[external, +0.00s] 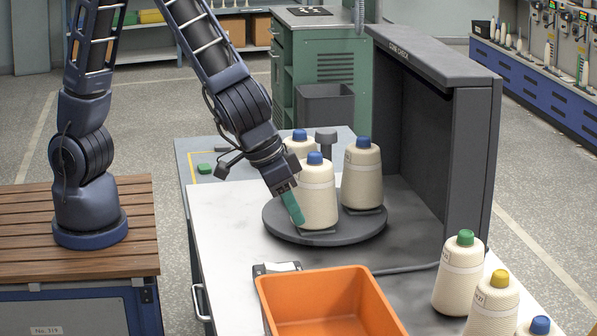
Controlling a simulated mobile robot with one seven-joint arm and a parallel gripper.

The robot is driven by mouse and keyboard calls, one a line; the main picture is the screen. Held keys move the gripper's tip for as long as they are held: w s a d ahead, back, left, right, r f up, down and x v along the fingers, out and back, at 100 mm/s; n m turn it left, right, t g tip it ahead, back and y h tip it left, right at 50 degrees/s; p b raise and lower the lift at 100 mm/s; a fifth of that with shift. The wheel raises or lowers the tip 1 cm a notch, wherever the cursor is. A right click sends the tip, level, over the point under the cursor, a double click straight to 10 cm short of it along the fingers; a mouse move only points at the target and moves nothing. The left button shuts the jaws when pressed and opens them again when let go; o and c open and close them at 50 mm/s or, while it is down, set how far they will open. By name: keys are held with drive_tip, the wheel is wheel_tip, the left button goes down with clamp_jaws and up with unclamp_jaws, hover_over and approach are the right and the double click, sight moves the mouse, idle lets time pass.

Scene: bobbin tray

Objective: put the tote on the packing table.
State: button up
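An orange tote (391,304) stands on the light grey table at the bottom of the external view. The part of it that shows looks empty, and its front is cut off by the picture edge. My gripper (293,208) is well behind the tote, pointing down at the left side of a cream yarn cone with a blue tip (318,195) on a dark round turntable (285,229). One teal finger shows; I cannot tell whether it touches the cone or where the other finger is. No table is marked as the packing table.
Two more blue-tipped cones (362,175) (300,146) stand on the turntable. A dark upright hood (470,160) stands behind it to the right. Several cones, one green-tipped (459,275), stand right of the tote. A small grey device (277,268) sits at the tote's back edge.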

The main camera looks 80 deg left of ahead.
drive_tip(key=s+a+r+y, duration=0.1)
drive_tip(key=a+r, duration=0.5)
drive_tip(key=a, duration=0.6)
drive_tip(key=a+r+y, duration=0.1)
drive_tip(key=a+r, duration=0.5)
drive_tip(key=a, duration=0.7)
drive_tip(key=s+a+r, duration=0.1)
drive_tip(key=s+a, duration=0.7)
drive_tip(key=s+a+r+h, duration=0.1)
drive_tip(key=s+a+r, duration=0.1)
drive_tip(key=s+a, duration=0.7)
drive_tip(key=shift+a+r+h, duration=0.3)
